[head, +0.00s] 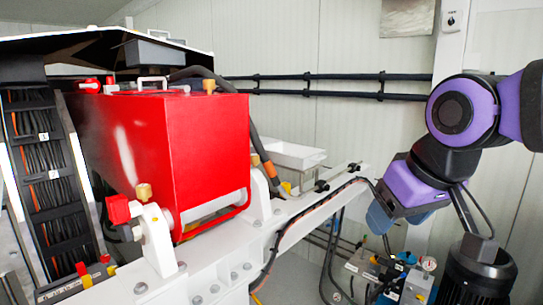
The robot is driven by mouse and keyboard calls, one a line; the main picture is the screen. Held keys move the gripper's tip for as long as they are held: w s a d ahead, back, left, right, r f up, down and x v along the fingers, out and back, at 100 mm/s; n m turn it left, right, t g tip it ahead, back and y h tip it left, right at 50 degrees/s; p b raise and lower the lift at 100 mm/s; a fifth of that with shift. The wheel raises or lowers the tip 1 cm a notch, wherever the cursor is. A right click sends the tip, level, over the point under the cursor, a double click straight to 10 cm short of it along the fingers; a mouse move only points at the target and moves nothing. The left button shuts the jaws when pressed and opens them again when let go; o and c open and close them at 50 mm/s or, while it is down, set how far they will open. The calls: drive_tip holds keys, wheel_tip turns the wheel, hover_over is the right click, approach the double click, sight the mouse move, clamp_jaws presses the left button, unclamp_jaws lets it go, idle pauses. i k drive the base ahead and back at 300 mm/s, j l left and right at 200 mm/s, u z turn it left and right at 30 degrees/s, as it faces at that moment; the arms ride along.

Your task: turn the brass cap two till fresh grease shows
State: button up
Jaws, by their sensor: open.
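A brass cap (144,191) stands on the white bearing block at the front, beside a red fitting. A second brass-coloured cap (209,87) stands at the top right edge of the red housing. A third, smaller one (269,169) shows on the white block behind the housing's right side. No number is readable on any cap, so I cannot tell which is two. No grease can be made out. My gripper (380,216) is at the low end of my purple arm, at right, well apart from all three caps.
The red housing (207,150) fills the left middle. A white beam (313,209) with black hoses runs right of it. A white tray (292,154) stands behind. A hydraulic unit with a gauge (429,263) and a black motor (474,275) stands low right. Pipes line the back wall.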

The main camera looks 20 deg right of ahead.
sight(255, 158)
drive_tip(key=i+l+u, duration=0.4)
drive_tip(key=i+l, duration=0.5)
drive_tip(key=l, duration=0.1)
